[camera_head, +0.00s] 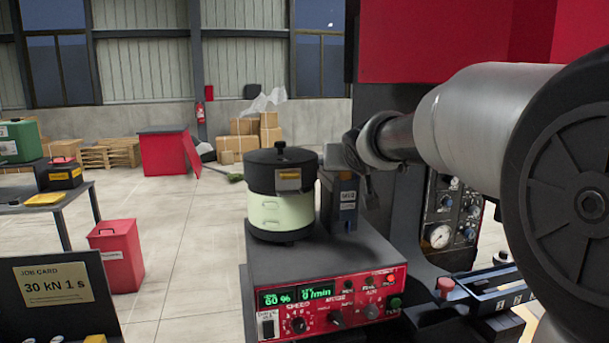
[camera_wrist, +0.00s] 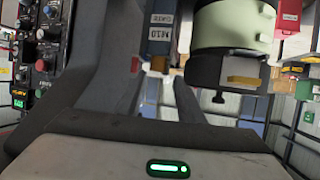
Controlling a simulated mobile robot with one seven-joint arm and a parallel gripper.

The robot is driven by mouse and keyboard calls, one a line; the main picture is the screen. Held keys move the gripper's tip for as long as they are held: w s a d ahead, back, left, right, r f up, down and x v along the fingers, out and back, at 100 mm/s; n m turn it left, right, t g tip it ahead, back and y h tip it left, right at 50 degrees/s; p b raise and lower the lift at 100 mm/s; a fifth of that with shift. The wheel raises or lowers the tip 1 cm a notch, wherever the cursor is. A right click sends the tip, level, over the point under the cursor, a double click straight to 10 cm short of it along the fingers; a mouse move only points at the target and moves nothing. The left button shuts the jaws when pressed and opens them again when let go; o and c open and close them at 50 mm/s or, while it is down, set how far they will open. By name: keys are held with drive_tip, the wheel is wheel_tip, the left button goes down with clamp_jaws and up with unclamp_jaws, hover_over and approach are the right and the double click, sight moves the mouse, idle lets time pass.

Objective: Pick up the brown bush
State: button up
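I cannot make out a brown bush for certain in either view. My gripper (camera_wrist: 152,92) shows in the wrist view with its two dark fingers apart and nothing visible between them. In the head view my gripper (camera_head: 367,182) is a dark shape just right of the blue block labelled M10 (camera_head: 348,203), partly hidden by my arm. The same blue block (camera_wrist: 159,40) shows beyond the fingers in the wrist view.
A job card stand (camera_head: 60,295) is at the lower left.

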sight(346, 181)
drive_tip(key=shift+x, duration=3.15)
drive_tip(key=shift+d, duration=0.2)
